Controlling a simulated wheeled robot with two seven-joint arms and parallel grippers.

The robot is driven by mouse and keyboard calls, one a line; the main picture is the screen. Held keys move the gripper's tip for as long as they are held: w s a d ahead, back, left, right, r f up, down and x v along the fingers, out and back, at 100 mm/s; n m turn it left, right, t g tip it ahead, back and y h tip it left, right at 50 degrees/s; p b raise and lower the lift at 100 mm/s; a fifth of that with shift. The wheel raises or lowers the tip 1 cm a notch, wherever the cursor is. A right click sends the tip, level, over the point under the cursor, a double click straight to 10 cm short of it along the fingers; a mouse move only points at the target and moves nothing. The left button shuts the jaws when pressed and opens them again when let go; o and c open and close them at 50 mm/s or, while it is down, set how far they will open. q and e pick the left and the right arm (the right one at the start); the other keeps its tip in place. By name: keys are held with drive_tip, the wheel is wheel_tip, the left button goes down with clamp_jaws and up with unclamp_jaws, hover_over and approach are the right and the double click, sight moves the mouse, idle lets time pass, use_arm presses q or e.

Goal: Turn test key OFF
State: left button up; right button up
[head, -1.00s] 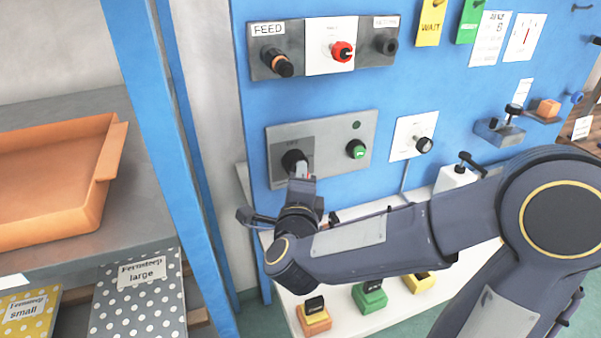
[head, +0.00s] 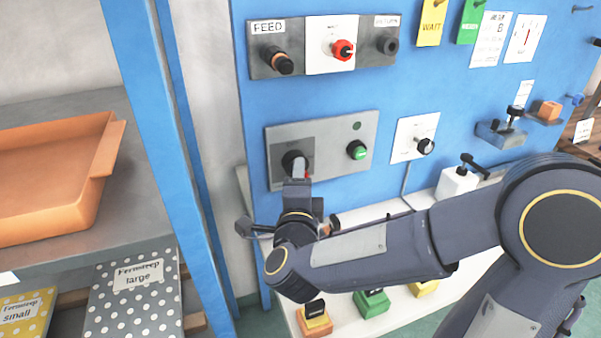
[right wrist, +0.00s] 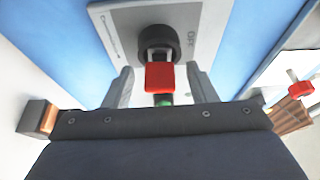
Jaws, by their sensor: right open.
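The test key has a red grip (right wrist: 160,76) and sits in a round black lock (right wrist: 158,40) on a grey plate with OFF lettering beside it. In the head view the lock (head: 293,160) is on the lower left of the blue panel, with a bit of red just below it. My right gripper (right wrist: 160,70) is open, one finger on each side of the red grip, with gaps visible on both sides. In the head view my right gripper (head: 298,183) is just below the lock and hides part of the key. My left gripper is out of view.
A green button (head: 357,150) is right of the lock on the same plate. A red knob (head: 343,50) is above, and a black knob on a white plate (head: 425,146) is further right. Blue uprights (head: 160,130) and an orange tray (head: 50,190) stand left.

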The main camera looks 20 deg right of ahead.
drive_tip(key=s, duration=0.5)
drive_tip(key=shift+a, duration=0.15)
drive_tip(key=shift+b, duration=0.3)
drive_tip(key=m+g+y, duration=0.1)
drive_tip(key=m+y, duration=0.1)
drive_tip(key=m, duration=0.2)
drive_tip(key=r+m+g+y, duration=0.1)
drive_tip(key=m+y, duration=0.1)
drive_tip(key=m, duration=0.2)
drive_tip(key=d+m+y, duration=0.1)
drive_tip(key=m+y, duration=0.1)
drive_tip(key=m, duration=0.3)
drive_tip(key=shift+r+g+y, duration=0.15)
drive_tip(key=shift+g+y, duration=0.15)
drive_tip(key=shift+g, duration=0.1)
drive_tip(key=shift+r, duration=0.1)
